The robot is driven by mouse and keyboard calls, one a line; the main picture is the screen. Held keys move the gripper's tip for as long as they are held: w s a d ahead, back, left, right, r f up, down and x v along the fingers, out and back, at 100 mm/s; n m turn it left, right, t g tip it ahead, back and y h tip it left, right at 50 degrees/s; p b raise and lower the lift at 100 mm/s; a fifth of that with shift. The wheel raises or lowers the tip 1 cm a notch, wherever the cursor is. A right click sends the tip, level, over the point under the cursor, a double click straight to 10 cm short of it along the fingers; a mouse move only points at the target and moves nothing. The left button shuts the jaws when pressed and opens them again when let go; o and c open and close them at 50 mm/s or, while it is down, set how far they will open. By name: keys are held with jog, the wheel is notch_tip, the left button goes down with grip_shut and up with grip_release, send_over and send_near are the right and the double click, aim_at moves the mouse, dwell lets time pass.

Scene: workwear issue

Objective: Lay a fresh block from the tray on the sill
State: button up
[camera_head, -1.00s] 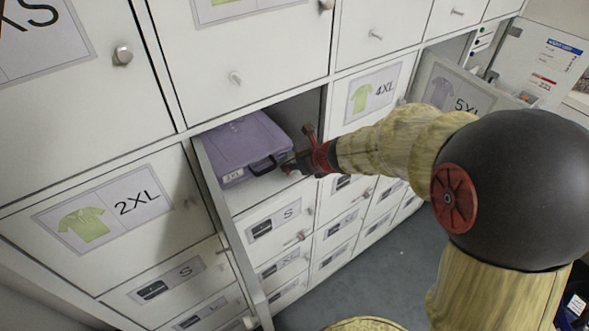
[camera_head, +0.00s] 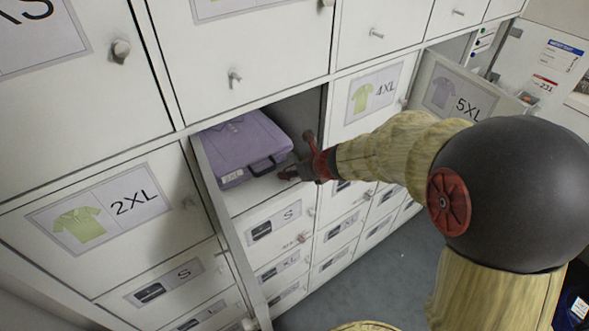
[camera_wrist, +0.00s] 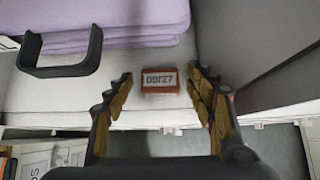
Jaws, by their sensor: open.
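A small orange-red block (camera_wrist: 159,83) marked 09/27 shows in the wrist view, at the white sill (camera_wrist: 160,117) of an open locker compartment. My gripper (camera_wrist: 157,92) is open, with one finger on each side of the block and a visible gap at both sides. In the head view my gripper (camera_head: 296,156) reaches into the right side of the compartment, and the block cannot be made out there. The sill (camera_head: 262,192) also shows in that view. I cannot identify the tray with certainty.
Folded purple shirts (camera_head: 238,145) lie in the compartment, with a black handle-like bracket (camera_wrist: 60,68) in front, left of my fingers. A compartment wall (camera_wrist: 250,50) stands close on the right. An open 5XL door (camera_head: 455,95) is farther right.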

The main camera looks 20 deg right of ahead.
jog(key=shift+r, duration=0.3)
jog(key=p+v, duration=0.4)
jog(key=v, duration=0.7)
jog(key=s+a+r+n+g+y, duration=0.1)
jog(key=s+a+r+n, duration=0.4)
jog(key=n, duration=0.4)
jog(key=s+a+r+n+g, duration=0.1)
jog(key=s+a+r+n, duration=0.2)
jog(key=s+n, duration=0.5)
jog(key=s+d+r+n+g+h, duration=0.1)
jog(key=s+d+r+n+h, duration=0.1)
jog(key=s+d+n, duration=0.3)
jog(key=s+n+h, duration=0.1)
jog(key=s+n, duration=0.3)
jog(key=n, duration=0.6)
jog(key=shift+s+d+r+h+p, duration=0.2)
jog(key=shift+s+r+h+p, duration=0.05)
jog(key=shift+s+h+p, duration=0.15)
